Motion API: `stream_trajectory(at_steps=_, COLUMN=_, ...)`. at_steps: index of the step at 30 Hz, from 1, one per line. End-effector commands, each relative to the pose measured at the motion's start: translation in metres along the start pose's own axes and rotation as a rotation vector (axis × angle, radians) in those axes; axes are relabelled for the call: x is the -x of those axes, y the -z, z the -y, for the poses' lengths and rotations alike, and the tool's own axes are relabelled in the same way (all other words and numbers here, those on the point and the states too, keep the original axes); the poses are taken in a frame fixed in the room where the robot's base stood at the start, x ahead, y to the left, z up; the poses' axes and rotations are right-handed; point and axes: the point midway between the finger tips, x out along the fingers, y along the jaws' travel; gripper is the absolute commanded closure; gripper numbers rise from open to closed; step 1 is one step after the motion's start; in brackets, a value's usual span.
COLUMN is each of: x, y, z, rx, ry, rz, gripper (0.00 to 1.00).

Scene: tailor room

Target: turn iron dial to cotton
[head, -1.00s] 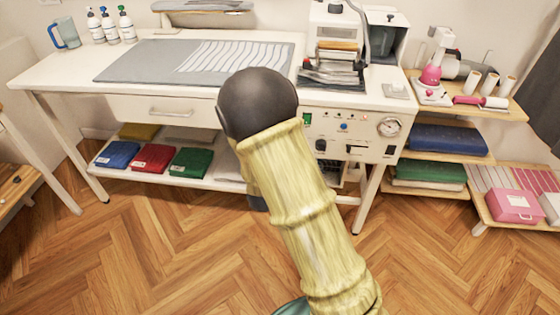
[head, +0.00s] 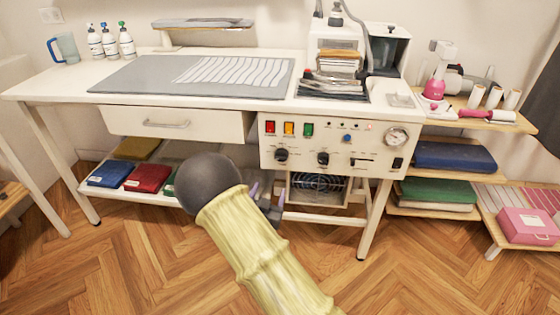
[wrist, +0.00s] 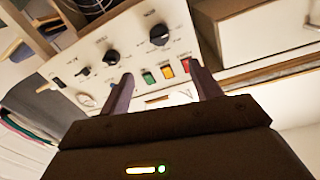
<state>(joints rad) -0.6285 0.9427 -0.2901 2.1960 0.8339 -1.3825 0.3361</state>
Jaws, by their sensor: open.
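The white control panel (head: 335,143) on the front of the ironing table carries two black round dials, a left one (head: 281,155) and a right one (head: 322,159). Their labels are too small to read, so I cannot tell which is the iron dial. In the wrist view the panel appears turned over, with the left dial (wrist: 159,35) and the right dial (wrist: 111,57) beyond my fingertips. My gripper (wrist: 160,73) is open and empty, its fingers apart over the lamp row. In the head view my gripper (head: 267,200) is partly hidden behind my arm, below the panel.
Red (head: 270,127), orange (head: 289,128) and green (head: 308,129) lamp buttons sit above the dials. A slider (head: 361,160) and a gauge (head: 396,137) are to the right. A drawer (head: 165,123) is left of the panel. Folded cloths (head: 148,177) lie on the shelf below.

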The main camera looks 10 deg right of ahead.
Motion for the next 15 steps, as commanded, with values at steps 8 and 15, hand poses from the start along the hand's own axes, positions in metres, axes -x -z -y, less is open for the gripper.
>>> stream_trajectory(at_steps=8, x=-0.043, y=-0.001, z=-0.001, rx=-0.001, ry=-0.001, rz=-0.002, gripper=0.36)
stream_trajectory(at_steps=15, x=-0.085, y=-0.001, z=-0.001, rx=0.0, ry=-0.001, rz=-0.001, gripper=0.36)
